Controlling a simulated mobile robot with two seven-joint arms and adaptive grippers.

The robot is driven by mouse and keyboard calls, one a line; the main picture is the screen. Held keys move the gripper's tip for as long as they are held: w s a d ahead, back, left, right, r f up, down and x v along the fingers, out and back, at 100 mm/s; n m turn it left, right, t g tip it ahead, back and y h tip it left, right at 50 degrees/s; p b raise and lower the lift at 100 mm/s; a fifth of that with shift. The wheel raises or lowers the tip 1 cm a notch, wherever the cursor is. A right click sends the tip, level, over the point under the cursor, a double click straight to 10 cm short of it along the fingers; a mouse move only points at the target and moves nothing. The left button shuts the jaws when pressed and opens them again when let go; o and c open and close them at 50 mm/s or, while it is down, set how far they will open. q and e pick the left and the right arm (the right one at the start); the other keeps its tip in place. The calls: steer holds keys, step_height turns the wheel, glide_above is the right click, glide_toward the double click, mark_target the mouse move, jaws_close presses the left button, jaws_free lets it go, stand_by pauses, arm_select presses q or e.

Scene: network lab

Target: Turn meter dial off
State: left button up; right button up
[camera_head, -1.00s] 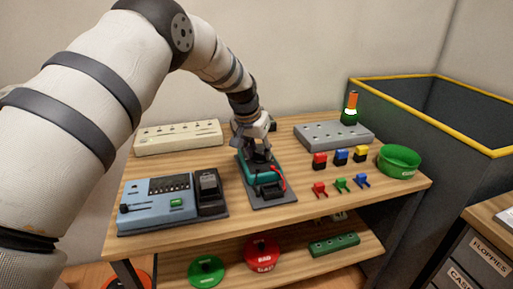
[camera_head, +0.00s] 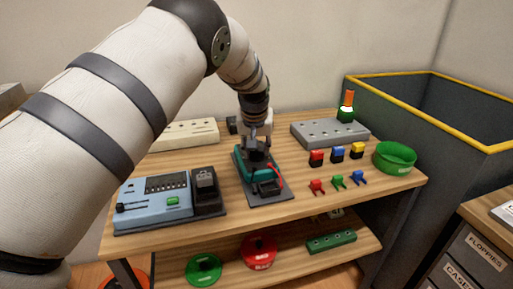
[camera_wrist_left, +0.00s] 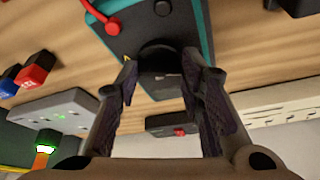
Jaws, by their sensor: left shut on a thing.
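The teal meter (camera_head: 240,162) lies on a dark mat on the wooden table, with a red lead at its right side. In the left wrist view its dark face and teal edge (camera_wrist_left: 207,36) show at the top. The round black dial (camera_wrist_left: 158,56) shows on that face, between the fingers. My left gripper (camera_head: 258,148) points down over the meter's far part. In the left wrist view the left gripper (camera_wrist_left: 168,68) has its fingers on both sides of the dial, shut on it. The head view hides the dial behind the gripper. My right gripper is not in view.
A blue device (camera_head: 150,203) stands left of the meter. A cream strip (camera_head: 190,134) and a grey strip (camera_head: 330,133) stand behind. A dark bin (camera_head: 400,115) stands beyond the table's right edge.

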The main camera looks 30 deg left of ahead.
arm_select(q)
steer(key=shift+f, duration=0.1)
steer(key=o, duration=1.2)
steer(key=shift+c, duration=0.2)
steer(key=v, duration=1.2)
